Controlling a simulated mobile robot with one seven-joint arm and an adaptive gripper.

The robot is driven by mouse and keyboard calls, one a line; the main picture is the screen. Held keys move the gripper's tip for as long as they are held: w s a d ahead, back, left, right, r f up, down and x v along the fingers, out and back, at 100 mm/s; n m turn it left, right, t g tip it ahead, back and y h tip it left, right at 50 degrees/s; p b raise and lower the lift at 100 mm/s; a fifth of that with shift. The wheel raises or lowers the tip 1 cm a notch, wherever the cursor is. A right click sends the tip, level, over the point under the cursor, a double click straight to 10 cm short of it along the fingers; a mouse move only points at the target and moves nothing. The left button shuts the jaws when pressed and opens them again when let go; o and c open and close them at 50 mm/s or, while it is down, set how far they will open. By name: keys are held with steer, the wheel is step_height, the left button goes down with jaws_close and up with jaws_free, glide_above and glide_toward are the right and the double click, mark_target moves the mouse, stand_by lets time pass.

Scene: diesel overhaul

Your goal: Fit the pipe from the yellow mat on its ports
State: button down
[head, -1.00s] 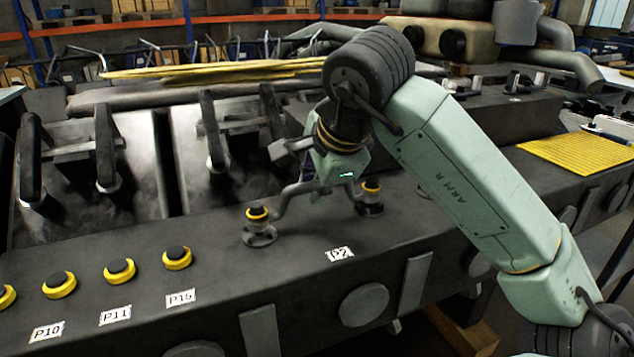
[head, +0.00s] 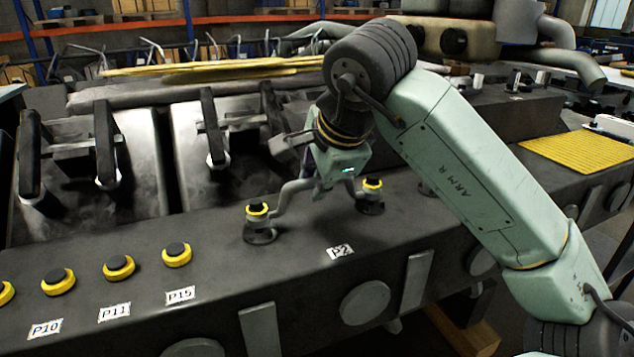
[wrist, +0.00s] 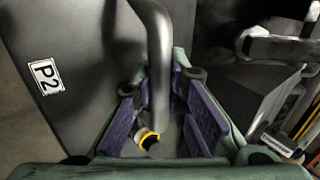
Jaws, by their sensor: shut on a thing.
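The pipe is a grey bent tube (head: 293,191). It also shows in the wrist view (wrist: 158,75), running between the purple finger pads. My gripper (head: 332,180) is shut on the pipe near its middle, just above the engine's top face. Two yellow-ringed, black-capped ports stand by the P2 label (head: 340,251): the left port (head: 258,220) and the right port (head: 371,194). The pipe's ends come down close beside these ports; I cannot tell whether they touch or sit on them. The yellow mat (head: 578,150) at the right looks bare.
Several capped ports line the left front, by labels P10 (head: 45,328), P11 (head: 114,313) and P15 (head: 180,295). Dark upright levers (head: 213,125) stand behind my gripper. The engine's front top between P15 and P2 is clear.

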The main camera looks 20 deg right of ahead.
steer(key=shift+f+b, duration=0.9)
stand_by(0.3)
stand_by(0.4)
steer(key=c, duration=1.5)
jaws_free()
steer(key=v, duration=1.2)
